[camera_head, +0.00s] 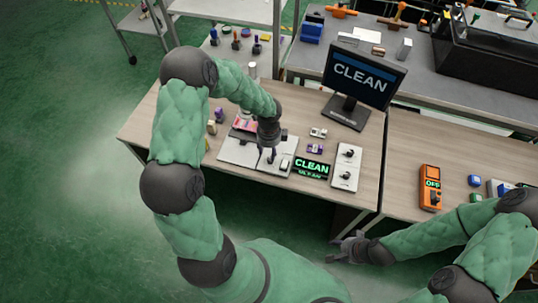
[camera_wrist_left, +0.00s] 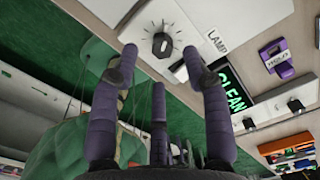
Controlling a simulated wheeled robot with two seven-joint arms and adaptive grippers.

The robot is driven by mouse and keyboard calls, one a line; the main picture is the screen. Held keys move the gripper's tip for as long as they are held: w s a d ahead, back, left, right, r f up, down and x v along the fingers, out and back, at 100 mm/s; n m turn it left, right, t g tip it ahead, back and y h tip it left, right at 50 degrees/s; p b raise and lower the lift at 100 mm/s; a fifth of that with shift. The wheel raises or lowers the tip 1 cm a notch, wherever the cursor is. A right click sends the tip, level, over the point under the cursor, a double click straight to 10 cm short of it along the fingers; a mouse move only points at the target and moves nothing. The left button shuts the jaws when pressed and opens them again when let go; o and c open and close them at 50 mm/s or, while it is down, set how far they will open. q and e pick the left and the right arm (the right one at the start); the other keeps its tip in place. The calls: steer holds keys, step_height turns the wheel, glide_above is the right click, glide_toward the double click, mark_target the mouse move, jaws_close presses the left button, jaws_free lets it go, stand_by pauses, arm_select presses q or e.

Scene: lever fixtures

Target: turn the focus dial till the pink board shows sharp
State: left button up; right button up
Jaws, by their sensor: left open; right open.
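A white panel (camera_wrist_left: 268,14) carries a round black dial (camera_wrist_left: 162,45) with tick marks around it, at the top of the left wrist view. My left gripper (camera_wrist_left: 165,62) is open, its purple-grey fingers pointing at the dial and spread to either side of it; I cannot tell whether they touch it. In the head view the left gripper (camera_head: 269,157) hides most of the dial. A pink board (camera_head: 244,124) shows partly behind my left arm. The monitor (camera_head: 358,83) reads CLEAN. My right gripper (camera_head: 348,247) is open and empty, off the table's front edge.
A black sign (camera_head: 311,168) reads CLEAN in green. A white plate with two knobs (camera_head: 346,167) stands to its right. An orange meter (camera_head: 431,187) reading OFF lies on the right table.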

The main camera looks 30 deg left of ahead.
mark_target(269, 158)
arm_select(q)
step_height(269, 158, up, 7)
stand_by(0.3)
steer(key=shift+f, duration=0.1)
steer(key=f, duration=0.4)
steer(key=f+m+b, duration=0.1)
steer(key=f, duration=0.3)
steer(key=d+f+m, duration=0.1)
steer(key=f, duration=0.3)
steer(key=shift+f, duration=0.15)
jaws_close()
